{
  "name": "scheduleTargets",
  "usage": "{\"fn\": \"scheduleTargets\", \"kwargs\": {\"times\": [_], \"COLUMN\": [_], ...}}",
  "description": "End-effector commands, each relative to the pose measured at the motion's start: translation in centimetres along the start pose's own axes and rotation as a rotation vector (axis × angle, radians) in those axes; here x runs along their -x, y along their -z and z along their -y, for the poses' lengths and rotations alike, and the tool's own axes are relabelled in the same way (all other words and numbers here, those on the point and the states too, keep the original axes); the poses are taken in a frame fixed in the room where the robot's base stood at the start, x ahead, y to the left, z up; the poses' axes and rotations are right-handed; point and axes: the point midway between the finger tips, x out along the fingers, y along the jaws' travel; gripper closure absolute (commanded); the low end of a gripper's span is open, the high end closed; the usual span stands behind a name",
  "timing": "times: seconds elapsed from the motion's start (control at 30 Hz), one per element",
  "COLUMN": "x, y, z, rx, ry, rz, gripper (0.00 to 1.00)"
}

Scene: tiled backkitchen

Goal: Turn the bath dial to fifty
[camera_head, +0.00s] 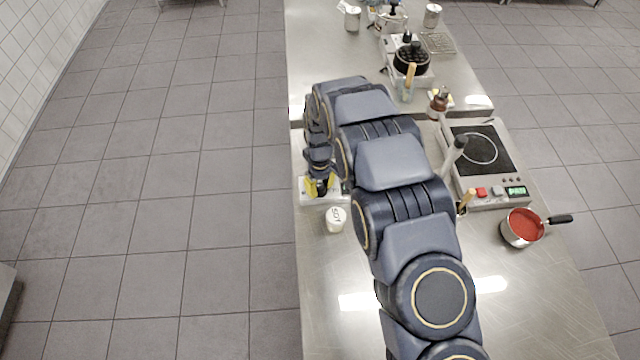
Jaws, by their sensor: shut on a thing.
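My gripper (319,187) points down at the left edge of the steel counter, over a low pale unit (306,198). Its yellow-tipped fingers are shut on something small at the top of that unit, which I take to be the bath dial. The fingers and my arm hide the dial. Its markings and the value it is set to cannot be read from here. Most of the unit behind the gripper is also hidden.
A white lidded cup (335,219) stands close in front of the unit. Right of my arm are a hot plate (483,150) with a green display and a saucepan of red sauce (524,227). Several utensils and pots crowd the back. The front counter (330,330) is clear.

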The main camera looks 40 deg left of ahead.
Motion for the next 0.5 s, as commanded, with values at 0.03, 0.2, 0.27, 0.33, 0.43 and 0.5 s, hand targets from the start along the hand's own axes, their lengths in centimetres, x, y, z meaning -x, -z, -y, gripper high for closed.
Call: {"fn": "scheduleTargets", "kwargs": {"times": [0.03,0.2,0.27,0.33,0.43,0.5], "x": [-0.15,-0.17,-0.17,-0.17,-0.18,-0.19], "y": [-0.18,-0.21,-0.21,-0.20,-0.22,-0.22], "z": [-0.06,-0.04,-0.03,0.01,-0.01,0.04], "rx": [-0.045,-0.205,-0.258,-0.318,-0.396,-0.444], "ry": [0.001,0.001,0.001,0.001,0.001,0.001], "rz": [0.004,0.005,0.006,0.006,0.006,0.007], "gripper": [1.00,1.00,1.00,1.00,1.00,1.00]}}
